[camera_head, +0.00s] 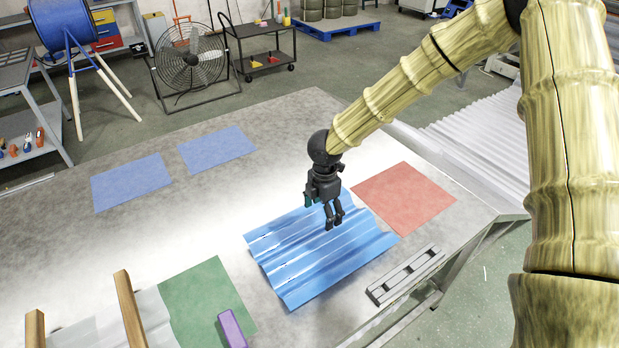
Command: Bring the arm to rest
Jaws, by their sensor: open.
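My gripper (334,222) is black and hangs at the end of my bamboo-textured arm, pointing down. Its two fingers are apart with nothing between them. It is over the far part of a blue corrugated sheet (315,262), which lies on the grey table. I cannot tell how much height lies between the fingertips and the sheet. The gripper hides a small part of the sheet's far side.
A red mat (404,196) lies to the right, with a grey slotted bar (405,275) nearer. A green mat (205,300), a purple block (231,328) and wooden posts (130,310) are at front left. Two blue mats (131,182) lie at back left; the table's middle left is clear.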

